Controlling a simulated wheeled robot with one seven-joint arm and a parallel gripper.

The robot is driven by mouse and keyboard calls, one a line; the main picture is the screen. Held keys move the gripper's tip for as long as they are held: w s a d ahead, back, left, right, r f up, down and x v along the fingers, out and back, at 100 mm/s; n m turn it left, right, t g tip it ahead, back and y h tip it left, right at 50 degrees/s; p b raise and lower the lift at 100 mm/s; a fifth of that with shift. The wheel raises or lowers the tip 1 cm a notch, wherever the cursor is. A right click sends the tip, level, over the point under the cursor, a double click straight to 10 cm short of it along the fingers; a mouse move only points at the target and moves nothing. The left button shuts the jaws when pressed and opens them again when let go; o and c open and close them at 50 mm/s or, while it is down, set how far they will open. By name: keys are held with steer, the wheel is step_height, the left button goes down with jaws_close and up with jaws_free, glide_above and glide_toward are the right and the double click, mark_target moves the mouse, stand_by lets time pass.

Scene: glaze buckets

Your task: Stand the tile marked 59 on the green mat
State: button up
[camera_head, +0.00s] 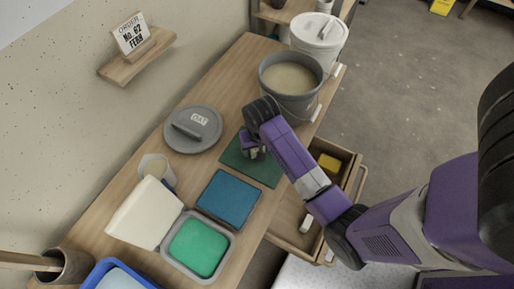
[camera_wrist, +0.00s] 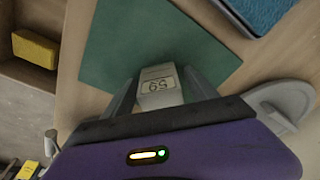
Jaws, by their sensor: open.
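The tile marked 59 (camera_wrist: 158,88) is a small pale block between the two fingers of my gripper (camera_wrist: 160,92) in the wrist view. Its number faces the wrist camera. The green mat (camera_wrist: 130,40) lies flat behind it, and the tile appears to stand on the mat near one edge. My gripper is open, with a finger on each side of the tile. In the head view my gripper (camera_head: 250,150) is low over the green mat (camera_head: 262,174), and the tile is hidden or too small to make out there.
A blue tray (camera_head: 228,198) lies beside the mat. A grey lid (camera_head: 193,130) and a grey bucket (camera_head: 292,100) stand near it. An open drawer (camera_head: 296,238) with a yellow block (camera_head: 329,162) juts out at the table's right edge.

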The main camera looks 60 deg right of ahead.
step_height(320, 180, up, 12)
steer(key=s+a, duration=0.1)
steer(key=s+a+f+n+t+h, duration=0.2)
steer(key=s+a+f+n+t, duration=0.1)
steer(key=s+a+n+t, duration=0.3)
steer(key=s+a+r+n+t+y, duration=0.1)
steer(key=s+a+r+t, duration=0.2)
steer(key=s+a+r, duration=0.3)
steer(key=s+a+r+n+t+y, duration=0.1)
steer(key=s+a+r+t, duration=0.3)
steer(key=r, duration=0.7)
steer(key=shift+s+a+r+n+t+y+p, duration=0.15)
steer(key=shift+s+a+n+t+y+p, duration=0.15)
steer(key=shift+s+a+y+p, duration=0.5)
steer(key=shift+s+a+b, duration=0.2)
steer(key=shift+s+b, duration=0.05)
steer(key=shift+b, duration=0.1)
